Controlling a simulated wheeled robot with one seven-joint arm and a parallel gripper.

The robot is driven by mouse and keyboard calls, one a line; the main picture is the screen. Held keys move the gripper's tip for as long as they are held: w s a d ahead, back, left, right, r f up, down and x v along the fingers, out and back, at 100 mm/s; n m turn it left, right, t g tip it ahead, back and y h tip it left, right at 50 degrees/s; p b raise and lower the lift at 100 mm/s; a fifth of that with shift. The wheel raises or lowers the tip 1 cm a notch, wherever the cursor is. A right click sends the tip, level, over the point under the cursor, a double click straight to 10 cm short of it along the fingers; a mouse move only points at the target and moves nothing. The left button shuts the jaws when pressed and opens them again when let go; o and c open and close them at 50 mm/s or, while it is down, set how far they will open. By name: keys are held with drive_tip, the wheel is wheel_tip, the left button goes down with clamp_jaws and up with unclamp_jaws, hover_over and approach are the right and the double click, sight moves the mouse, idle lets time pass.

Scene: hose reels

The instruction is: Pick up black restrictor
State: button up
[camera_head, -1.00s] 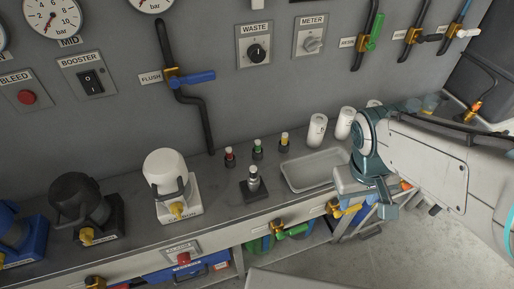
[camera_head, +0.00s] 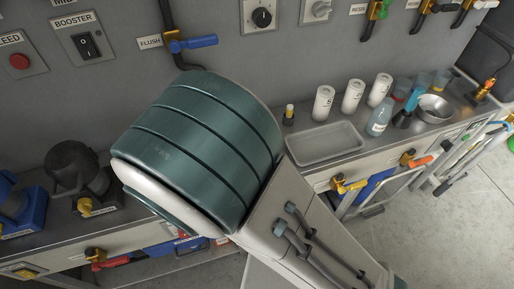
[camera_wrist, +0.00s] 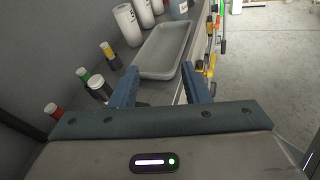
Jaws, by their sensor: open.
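In the wrist view, several small capped pieces stand left of my gripper (camera_wrist: 162,88): a red-capped one (camera_wrist: 53,110), a green-capped one (camera_wrist: 83,75), a yellow-capped one (camera_wrist: 107,50) and a pale-topped one (camera_wrist: 97,87). Which of them is the black restrictor, if any, I cannot tell. The yellow-capped piece also shows in the head view (camera_head: 289,115); my arm hides the others there. My gripper is open, with nothing seen between its blue fingers. It is over the bench, near the tray's close end.
A grey tray (camera_wrist: 164,50) lies on the bench beyond my fingers. White canisters (camera_head: 323,103) and a bottle (camera_head: 380,119) stand behind and right of it. A black-topped unit (camera_head: 72,168) is at left. Yellow-handled valves (camera_head: 349,186) line the bench front.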

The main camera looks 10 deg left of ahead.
drive_tip(key=s+a+f+n+t+y, duration=0.2)
drive_tip(key=s+a+n+t+y, duration=0.1)
drive_tip(key=a+n+t+y, duration=0.4)
drive_tip(key=w, duration=0.4)
drive_tip(key=w+d+f+g+h, duration=0.1)
drive_tip(key=w, duration=0.3)
drive_tip(key=w+d+g+h, duration=0.1)
drive_tip(key=w, duration=0.3)
drive_tip(key=shift+w+d+f, duration=0.15)
drive_tip(key=shift+w, duration=0.2)
drive_tip(key=shift+m, duration=0.3)
clamp_jaws()
